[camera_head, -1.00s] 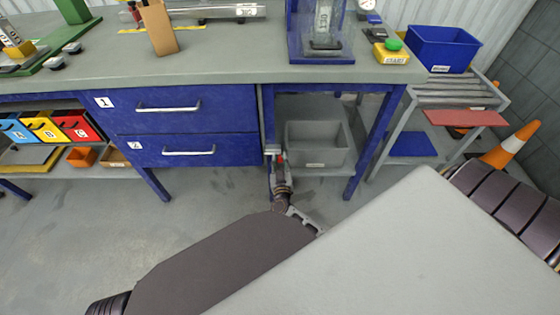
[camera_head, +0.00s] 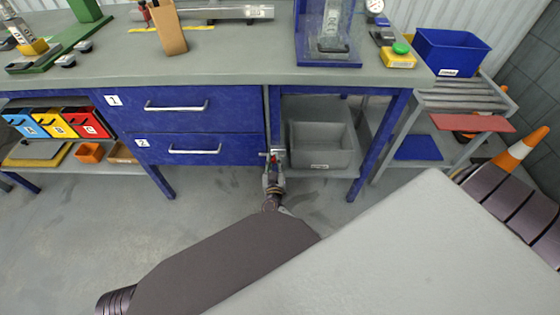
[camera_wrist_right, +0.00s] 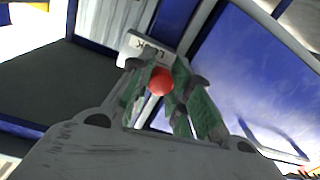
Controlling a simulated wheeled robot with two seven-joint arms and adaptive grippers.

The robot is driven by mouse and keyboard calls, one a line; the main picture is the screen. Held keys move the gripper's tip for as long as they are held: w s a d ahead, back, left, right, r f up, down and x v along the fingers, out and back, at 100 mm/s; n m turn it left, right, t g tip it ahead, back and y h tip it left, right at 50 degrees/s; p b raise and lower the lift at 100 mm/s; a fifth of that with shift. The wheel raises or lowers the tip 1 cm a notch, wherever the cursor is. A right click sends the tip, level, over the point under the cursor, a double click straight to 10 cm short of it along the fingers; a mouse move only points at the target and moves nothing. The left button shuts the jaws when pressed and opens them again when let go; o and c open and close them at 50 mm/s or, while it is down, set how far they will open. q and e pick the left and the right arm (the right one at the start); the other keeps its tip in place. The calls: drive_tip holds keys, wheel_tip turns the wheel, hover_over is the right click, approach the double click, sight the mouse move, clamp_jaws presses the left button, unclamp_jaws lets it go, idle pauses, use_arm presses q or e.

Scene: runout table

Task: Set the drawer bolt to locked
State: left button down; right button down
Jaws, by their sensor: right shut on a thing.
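The blue drawer unit has drawer 1 (camera_head: 185,119) above drawer 2 (camera_head: 205,142), and both look closed. The drawer bolt (camera_head: 264,154) sits low at the unit's right edge, beside the open bay. My right gripper (camera_head: 273,164) is at the bolt. In the right wrist view the bolt's round red knob (camera_wrist_right: 161,82) is between the greenish fingers of the right gripper (camera_wrist_right: 160,95), which are shut on it. A white label (camera_wrist_right: 150,49) reading "LOCK", seen upside down, is just beyond the knob. The bolt's bar is mostly hidden by the fingers. My left gripper is out of view.
A grey bin (camera_head: 321,147) stands on the shelf right of the bolt. A blue table leg (camera_head: 365,165) is further right. Yellow, blue and red bins (camera_head: 60,123) are left of the drawers. The floor in front is clear.

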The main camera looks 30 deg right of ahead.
drive_tip(key=shift+w+a, duration=0.1)
drive_tip(key=shift+a, duration=0.2)
drive_tip(key=c, duration=1.3)
unclamp_jaws()
drive_tip(key=shift+o, duration=0.2)
drive_tip(key=shift+d, duration=0.2)
